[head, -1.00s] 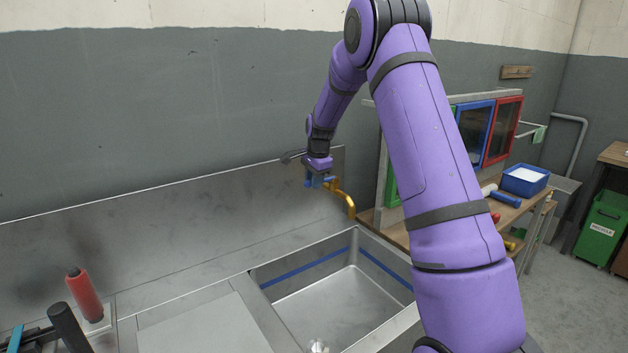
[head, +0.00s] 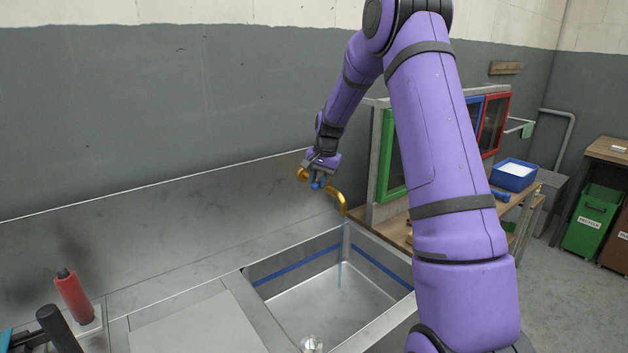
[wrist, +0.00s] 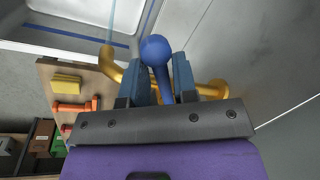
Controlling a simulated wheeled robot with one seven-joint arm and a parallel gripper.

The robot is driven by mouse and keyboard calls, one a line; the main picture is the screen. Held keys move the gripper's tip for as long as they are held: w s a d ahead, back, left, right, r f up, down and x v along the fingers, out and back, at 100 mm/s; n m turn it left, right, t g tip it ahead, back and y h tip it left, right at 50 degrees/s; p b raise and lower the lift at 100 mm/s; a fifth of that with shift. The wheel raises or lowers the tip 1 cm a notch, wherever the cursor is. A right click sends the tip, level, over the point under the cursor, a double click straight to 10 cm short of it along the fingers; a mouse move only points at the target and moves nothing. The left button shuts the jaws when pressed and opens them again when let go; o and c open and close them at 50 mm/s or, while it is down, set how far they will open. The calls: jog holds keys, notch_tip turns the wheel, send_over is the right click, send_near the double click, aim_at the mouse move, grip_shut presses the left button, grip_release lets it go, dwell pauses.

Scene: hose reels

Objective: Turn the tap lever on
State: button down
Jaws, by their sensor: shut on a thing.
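The brass-yellow tap (head: 341,199) stands at the back of the steel sink (head: 262,306), its spout bending down over the basin. Its blue lever with a round knob (wrist: 154,48) lies between my gripper's two blue fingers in the wrist view. My gripper (head: 319,180) is shut on the lever, and it also shows in the wrist view (wrist: 160,72). A thin, pale blue stream of water (head: 339,274) falls from the spout into the basin. The lever's base is partly hidden by my fingers.
A steel backsplash (head: 160,215) runs close behind the tap. A wooden bench to the right holds a blue bin (head: 514,177) and a frame with coloured panels. The counter between is clear.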

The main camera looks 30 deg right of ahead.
jog(key=shift+s+d+n, duration=0.2)
jog(key=shift+s+n, duration=0.05)
jog(key=shift+n, duration=0.25)
jog(key=c, duration=1.1)
grip_release()
jog(key=shift+r, duration=0.1)
notch_tip(320, 180, up, 10)
jog(key=s+d, duration=0.1)
jog(key=shift+s+d+r, duration=0.25)
jog(key=shift+s, duration=0.1)
